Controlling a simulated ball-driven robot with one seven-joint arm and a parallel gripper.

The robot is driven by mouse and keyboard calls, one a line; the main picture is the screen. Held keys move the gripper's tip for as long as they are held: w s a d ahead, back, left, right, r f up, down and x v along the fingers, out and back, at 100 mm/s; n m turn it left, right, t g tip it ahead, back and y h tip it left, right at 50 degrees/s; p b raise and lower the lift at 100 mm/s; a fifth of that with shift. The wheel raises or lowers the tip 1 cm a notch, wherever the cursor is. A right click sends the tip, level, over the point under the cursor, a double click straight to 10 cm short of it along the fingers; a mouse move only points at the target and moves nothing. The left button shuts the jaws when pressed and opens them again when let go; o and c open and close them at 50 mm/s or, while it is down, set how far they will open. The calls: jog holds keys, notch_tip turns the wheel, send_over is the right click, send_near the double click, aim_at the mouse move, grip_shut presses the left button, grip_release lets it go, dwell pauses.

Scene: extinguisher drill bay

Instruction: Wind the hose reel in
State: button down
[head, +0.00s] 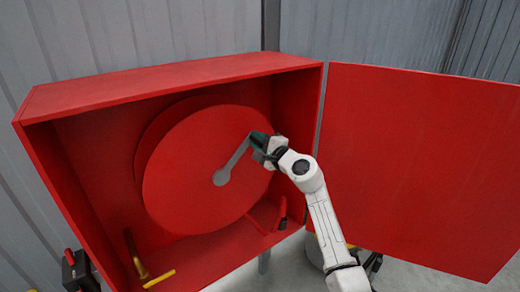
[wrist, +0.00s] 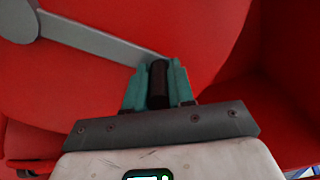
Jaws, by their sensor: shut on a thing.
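The red hose reel (head: 190,170) is a large disc inside an open red cabinet. A grey crank arm (head: 236,160) runs from the round hub (head: 222,177) up and right to the rim side. My gripper (head: 262,143) is at the crank's outer end. In the wrist view my gripper (wrist: 158,85) has its green fingers shut on a dark crank handle (wrist: 159,83), and the crank arm (wrist: 90,38) extends up and left from it to the hub (wrist: 18,20). In the head view the handle is mostly hidden by my gripper.
The red cabinet (head: 170,82) surrounds the reel; its door (head: 415,165) stands open at the right. A brass valve piece (head: 135,255) with a yellow handle (head: 159,278) is at the lower left. A red nozzle-like piece (head: 283,212) is at the cabinet's lower right.

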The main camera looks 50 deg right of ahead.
aim_at(245, 133)
jog(key=shift+w+a+r+n+p, duration=0.2)
jog(key=shift+a+r+n, duration=0.35)
jog(key=shift+a, duration=0.1)
jog(key=shift+w+a+r+n+p, duration=0.15)
jog(key=shift+a+r+n, duration=0.35)
jog(key=shift+a+n, duration=0.1)
jog(key=c, duration=1)
grip_release()
jog(key=shift+o, duration=0.2)
jog(key=shift+s, duration=0.1)
jog(key=b+v, duration=0.1)
jog(key=v, duration=0.9)
jog(key=shift+s+b, duration=0.3)
jog(key=shift+a, duration=0.1)
